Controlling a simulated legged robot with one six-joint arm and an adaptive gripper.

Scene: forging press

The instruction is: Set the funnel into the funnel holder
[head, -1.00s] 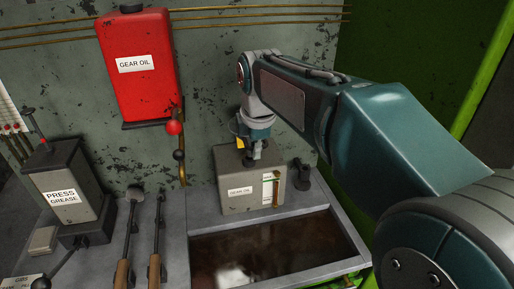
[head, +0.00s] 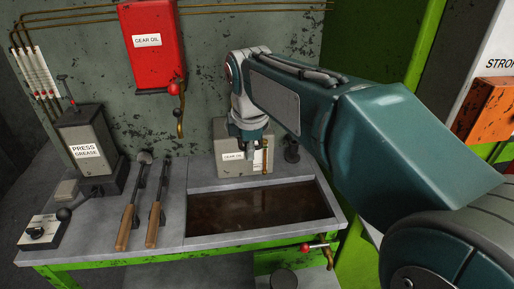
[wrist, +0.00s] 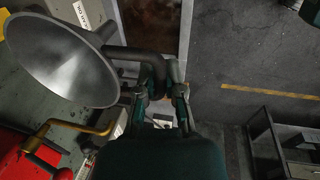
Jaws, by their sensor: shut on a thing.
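The funnel (wrist: 62,60) is a grey metal cone at the upper left of the wrist view, its wide mouth facing the camera. A dark bent handle runs from it to my gripper (wrist: 160,88), which is shut on that handle. In the head view my gripper (head: 250,142) is in front of the upper part of the gear oil box. I cannot make out the funnel there. A small dark fitting (head: 292,151) stands right of the box, partly beside my arm; I cannot tell whether it is the funnel holder.
The grey gear oil box (head: 230,165) stands behind an oil-filled basin (head: 260,207). A red gear oil tank (head: 152,60) with a brass tap hangs on the wall. Wooden-handled tools (head: 131,215) and a press grease pump (head: 88,150) are on the left bench. A red-handled valve (head: 318,246) is below the basin.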

